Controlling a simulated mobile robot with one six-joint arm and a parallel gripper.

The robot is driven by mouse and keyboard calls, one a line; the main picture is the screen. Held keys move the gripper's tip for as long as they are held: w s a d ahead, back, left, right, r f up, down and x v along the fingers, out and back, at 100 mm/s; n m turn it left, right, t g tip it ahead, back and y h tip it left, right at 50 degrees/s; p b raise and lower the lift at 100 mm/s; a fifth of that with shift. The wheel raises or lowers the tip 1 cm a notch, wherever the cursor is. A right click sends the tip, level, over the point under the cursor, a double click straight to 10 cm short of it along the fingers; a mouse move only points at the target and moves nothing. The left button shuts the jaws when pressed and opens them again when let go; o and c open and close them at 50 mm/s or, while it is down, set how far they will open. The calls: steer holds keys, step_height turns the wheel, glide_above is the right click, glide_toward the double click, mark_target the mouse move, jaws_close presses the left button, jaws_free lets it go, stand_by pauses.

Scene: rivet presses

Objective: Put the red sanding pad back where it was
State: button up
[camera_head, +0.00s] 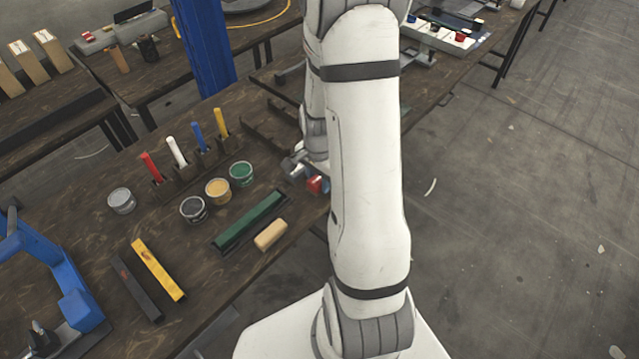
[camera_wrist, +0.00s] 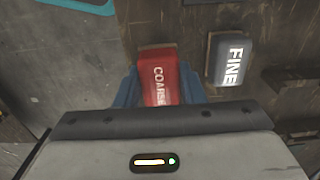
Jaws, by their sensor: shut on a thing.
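The red sanding pad (camera_wrist: 160,72), marked COARSE, is between the fingers of my gripper (camera_wrist: 160,92) in the wrist view. My gripper is shut on it, with a blue finger on each side. In the head view the red pad (camera_head: 315,184) shows as a small red patch at the table's right edge, partly hidden by my arm. My gripper (camera_head: 303,170) is mostly hidden there. A grey pad (camera_wrist: 230,58) marked FINE lies on the dark wood to the right of the red pad in the wrist view, apart from it.
On the wooden table (camera_head: 100,215) stand several paint cans (camera_head: 218,190) and upright coloured handles in a holder (camera_head: 190,168). A green bar (camera_head: 248,220) and a tan block (camera_head: 270,235) lie nearer. A blue press (camera_head: 65,285) is at left. A blue column (camera_head: 205,45) rises behind.

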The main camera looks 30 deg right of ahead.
mark_target(318, 186)
steer(key=shift+f, duration=1.25)
steer(key=shift+f, duration=0.25)
steer(key=o, duration=1)
steer(key=shift+r, duration=0.1)
steer(key=shift+c, duration=0.2)
